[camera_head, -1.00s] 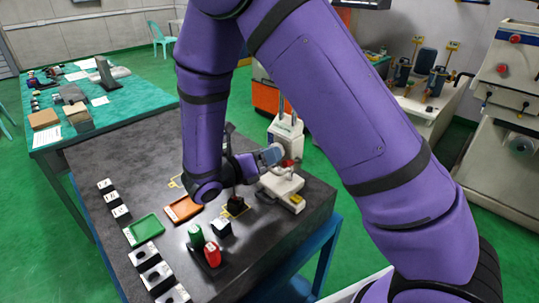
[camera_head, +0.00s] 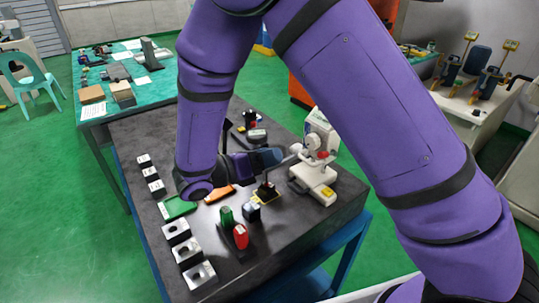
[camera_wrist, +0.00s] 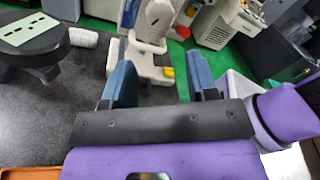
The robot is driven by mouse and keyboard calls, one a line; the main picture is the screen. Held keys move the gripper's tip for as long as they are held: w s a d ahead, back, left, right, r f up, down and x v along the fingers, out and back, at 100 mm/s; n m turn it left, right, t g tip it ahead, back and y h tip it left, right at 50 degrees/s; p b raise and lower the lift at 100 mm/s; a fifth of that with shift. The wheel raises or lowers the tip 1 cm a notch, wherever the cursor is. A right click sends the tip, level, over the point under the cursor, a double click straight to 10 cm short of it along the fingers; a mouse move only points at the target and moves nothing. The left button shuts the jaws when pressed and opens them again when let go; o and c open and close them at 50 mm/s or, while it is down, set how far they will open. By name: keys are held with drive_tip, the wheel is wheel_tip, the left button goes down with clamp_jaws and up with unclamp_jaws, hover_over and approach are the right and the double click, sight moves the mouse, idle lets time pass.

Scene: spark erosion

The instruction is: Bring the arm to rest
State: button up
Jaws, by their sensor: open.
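My gripper (camera_wrist: 160,82) is open in the wrist view, with its two blue fingers apart and nothing held between them. Beyond the fingertips stands a white bench device (camera_wrist: 152,50) with a yellow part. In the head view my purple arm (camera_head: 205,110) bends down over the dark table (camera_head: 290,235). There my gripper (camera_head: 272,157) points right toward the same white device (camera_head: 316,165), above the tabletop. Whether they touch cannot be told.
Below my wrist lie a green tray (camera_head: 178,208) and an orange tray (camera_head: 220,194), both partly hidden. A green cylinder (camera_head: 226,215) and a red one (camera_head: 241,236) stand nearby. Several metal blocks (camera_head: 188,250) line the left edge. A dark round object (camera_wrist: 40,50) is close by.

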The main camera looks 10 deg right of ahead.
drive_tip(key=s+d+r+m+g+y, duration=0.3)
drive_tip(key=s+d+r+m+y, duration=0.1)
drive_tip(key=d+r+m, duration=0.25)
drive_tip(key=s+d+r+m+g+y, duration=0.4)
drive_tip(key=d+r+m, duration=0.2)
drive_tip(key=d+m, duration=0.1)
drive_tip(key=s+d+r+m+t+y, duration=0.4)
drive_tip(key=s+r+m+t+y, duration=0.3)
drive_tip(key=s+m, duration=0.5)
drive_tip(key=shift+d+r+m+t+y, duration=0.35)
drive_tip(key=shift+r+m+t+y, duration=0.05)
drive_tip(key=shift+r+m+y, duration=0.7)
idle(1.3)
